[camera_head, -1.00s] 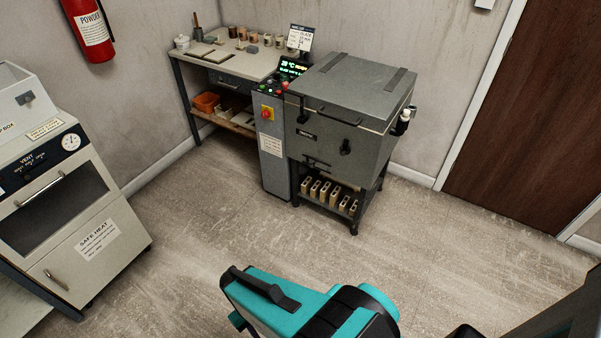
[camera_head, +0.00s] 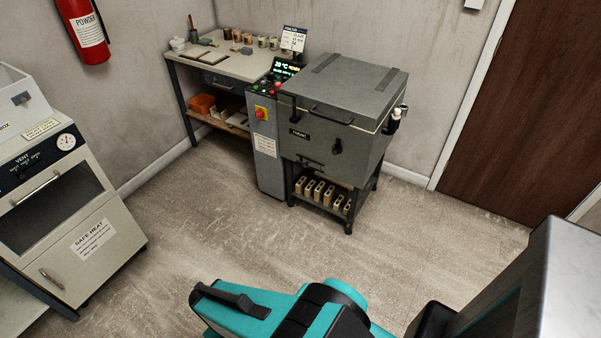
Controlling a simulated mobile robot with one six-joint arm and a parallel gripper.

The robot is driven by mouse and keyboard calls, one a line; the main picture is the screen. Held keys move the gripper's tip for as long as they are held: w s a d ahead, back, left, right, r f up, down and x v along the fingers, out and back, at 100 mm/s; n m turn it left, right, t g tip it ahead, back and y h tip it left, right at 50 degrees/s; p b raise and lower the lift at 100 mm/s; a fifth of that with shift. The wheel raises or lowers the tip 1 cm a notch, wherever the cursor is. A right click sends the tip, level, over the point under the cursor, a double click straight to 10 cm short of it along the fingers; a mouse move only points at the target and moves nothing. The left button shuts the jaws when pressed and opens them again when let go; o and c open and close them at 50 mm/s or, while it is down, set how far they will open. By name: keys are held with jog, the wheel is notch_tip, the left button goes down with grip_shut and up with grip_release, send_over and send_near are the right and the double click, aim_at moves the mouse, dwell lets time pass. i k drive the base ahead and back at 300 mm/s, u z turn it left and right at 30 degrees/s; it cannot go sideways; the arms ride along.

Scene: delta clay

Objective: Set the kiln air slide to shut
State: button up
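The kiln (camera_head: 340,110) is a grey box with a closed lid, standing on a dark stand across the room. On its front are a small dark knob or plug (camera_head: 337,146) and, low down, a thin dark bar (camera_head: 310,163). This bar may be the air slide; its setting is too small to tell. The control column (camera_head: 266,145) with a lit display stands at the kiln's left side. My teal and black arm shows at the bottom, well apart from the kiln. My gripper's fingertips cannot be made out.
Bare floor (camera_head: 230,225) lies between me and the kiln. A cream cabinet (camera_head: 75,235) stands at left, a workbench (camera_head: 225,62) behind the column. A brown door (camera_head: 520,110) is at right. Several bricks (camera_head: 318,190) sit under the kiln.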

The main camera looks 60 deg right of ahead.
aim_at(307, 163)
jog(key=z, duration=0.05)
jog(key=i, duration=1)
jog(key=u, duration=0.05)
